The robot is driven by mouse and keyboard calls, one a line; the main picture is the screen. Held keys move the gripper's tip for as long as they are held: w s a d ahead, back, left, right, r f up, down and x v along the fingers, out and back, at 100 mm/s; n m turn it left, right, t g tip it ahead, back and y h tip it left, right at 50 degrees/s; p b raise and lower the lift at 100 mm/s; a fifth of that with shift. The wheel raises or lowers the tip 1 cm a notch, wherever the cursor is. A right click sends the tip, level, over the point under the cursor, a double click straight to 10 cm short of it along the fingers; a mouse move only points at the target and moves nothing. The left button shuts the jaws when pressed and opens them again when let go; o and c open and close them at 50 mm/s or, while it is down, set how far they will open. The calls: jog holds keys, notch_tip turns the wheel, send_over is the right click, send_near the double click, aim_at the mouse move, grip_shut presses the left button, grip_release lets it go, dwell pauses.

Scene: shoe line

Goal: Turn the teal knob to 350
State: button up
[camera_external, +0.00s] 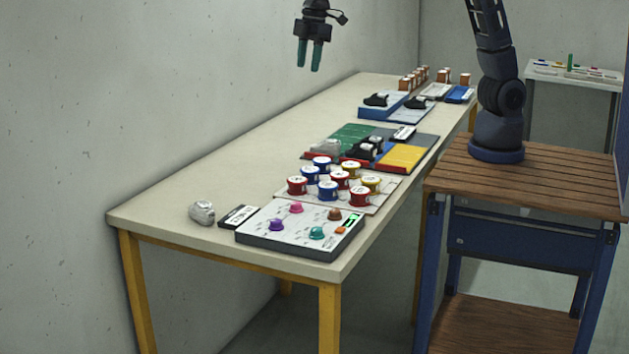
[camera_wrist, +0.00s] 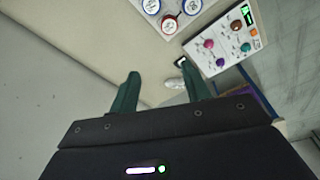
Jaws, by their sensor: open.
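The teal knob (camera_external: 316,233) sits at the front right of a pale control panel (camera_external: 262,238) at the near end of the long table. It also shows in the wrist view (camera_wrist: 245,47). A purple knob (camera_external: 276,225), a pink knob (camera_external: 296,207) and a brown knob (camera_external: 334,214) share the panel, with a lit green display (camera_external: 351,221) and an orange button (camera_external: 341,230). The knob's setting is too small to read. My gripper (camera_external: 309,69) is open and empty, high above the table and well away from the panel. Its teal fingers (camera_wrist: 157,92) point down.
Several red, blue and yellow lidded pots (camera_external: 327,190) stand on a tray just behind the panel. A silver-grey object (camera_external: 202,212) and a small dark label block (camera_external: 238,215) lie left of it. The table's left side (camera_external: 240,160) is clear; a wall runs alongside.

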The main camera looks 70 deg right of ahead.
jog(key=s+a+f+n, duration=0.15)
jog(key=a+f, duration=0.25)
jog(key=a, duration=0.4)
jog(key=s+a+f+n, duration=0.1)
jog(key=s+a+f, duration=0.25)
jog(key=a, duration=0.35)
jog(key=n+g+h, duration=0.1)
jog(key=n, duration=0.3)
send_near(317, 229)
jog(key=shift+m, duration=0.25)
notch_tip(317, 229, down, 8)
jog(key=shift+w+d+f, duration=0.1)
jog(key=shift+w, duration=0.05)
jog(key=c, duration=1)
